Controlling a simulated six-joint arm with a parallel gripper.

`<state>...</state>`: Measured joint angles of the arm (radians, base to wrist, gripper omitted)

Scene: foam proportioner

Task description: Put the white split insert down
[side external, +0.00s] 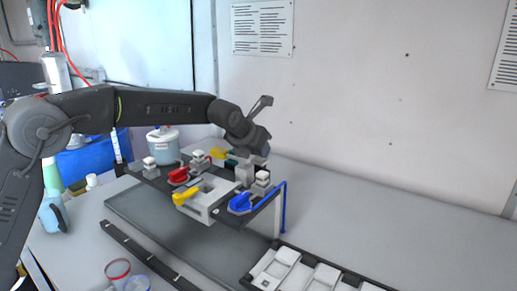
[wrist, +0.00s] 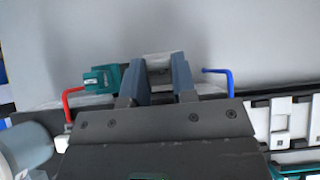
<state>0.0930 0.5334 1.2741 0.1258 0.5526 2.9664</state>
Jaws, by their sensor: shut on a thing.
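My gripper (wrist: 159,78) shows in the wrist view with its two blue-grey fingers on either side of a pale block, the white split insert (wrist: 158,62). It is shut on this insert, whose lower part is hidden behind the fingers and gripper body. In the side external view my gripper (side external: 253,165) points down at the back right of the dark fixture with coloured handles. The insert cannot be told apart clearly there, and I cannot tell whether it touches anything below.
The fixture carries yellow (side external: 186,197), red (side external: 179,176) and blue (side external: 240,203) handles. A teal handle (wrist: 103,78) is left of the fingers; a blue rod (wrist: 222,76) is right. A tray of white parts (side external: 286,254) lies front right. The right-hand table is clear.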

